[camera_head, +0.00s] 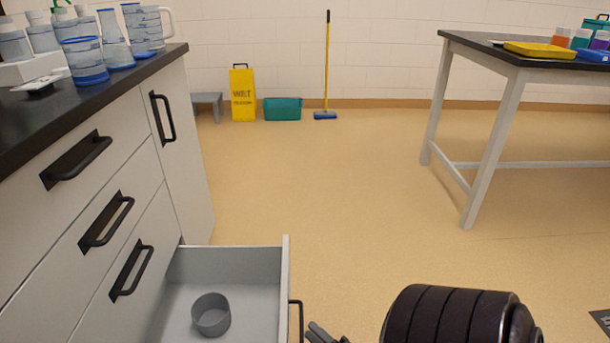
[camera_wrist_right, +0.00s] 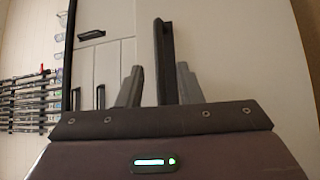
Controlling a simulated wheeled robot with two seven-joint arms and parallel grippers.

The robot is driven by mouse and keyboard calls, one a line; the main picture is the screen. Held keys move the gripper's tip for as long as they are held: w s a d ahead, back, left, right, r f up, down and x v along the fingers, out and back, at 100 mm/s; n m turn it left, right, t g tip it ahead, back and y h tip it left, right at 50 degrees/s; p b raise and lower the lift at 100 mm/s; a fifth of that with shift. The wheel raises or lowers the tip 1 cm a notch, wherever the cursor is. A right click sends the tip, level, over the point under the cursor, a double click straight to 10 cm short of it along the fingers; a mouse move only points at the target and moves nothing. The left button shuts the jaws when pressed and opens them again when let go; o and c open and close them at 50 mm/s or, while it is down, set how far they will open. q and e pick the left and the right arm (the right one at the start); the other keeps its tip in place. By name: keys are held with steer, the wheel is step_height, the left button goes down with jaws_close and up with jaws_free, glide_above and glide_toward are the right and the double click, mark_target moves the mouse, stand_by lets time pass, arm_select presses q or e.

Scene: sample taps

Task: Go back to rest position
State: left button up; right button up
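My right gripper (camera_head: 322,335) shows at the bottom of the head view, just right of the open drawer's black handle (camera_head: 297,320). In the right wrist view its two grey fingers (camera_wrist_right: 158,88) stand apart, with a black handle bar (camera_wrist_right: 165,55) showing between them. I cannot tell whether the fingers touch the bar. My right arm's dark, ribbed link fills the lower right of the head view. The drawer (camera_head: 286,275) is pulled out and holds a grey round cup (camera_head: 211,314). My left gripper is not in view.
A counter with a black top (camera_head: 110,80) carries bottles and beakers at the left. A black-topped table (camera_head: 480,45) with a yellow tray (camera_head: 540,50) stands at the right. A wet-floor sign (camera_head: 243,95), teal bin (camera_head: 283,109) and broom (camera_head: 326,80) are by the wall. The middle floor is clear.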

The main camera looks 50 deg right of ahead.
steer(key=s, duration=0.2)
steer(key=shift+s+a+f, duration=0.15)
steer(key=shift+s+f, duration=0.05)
steer(key=shift+s, duration=0.1)
stand_by(0.4)
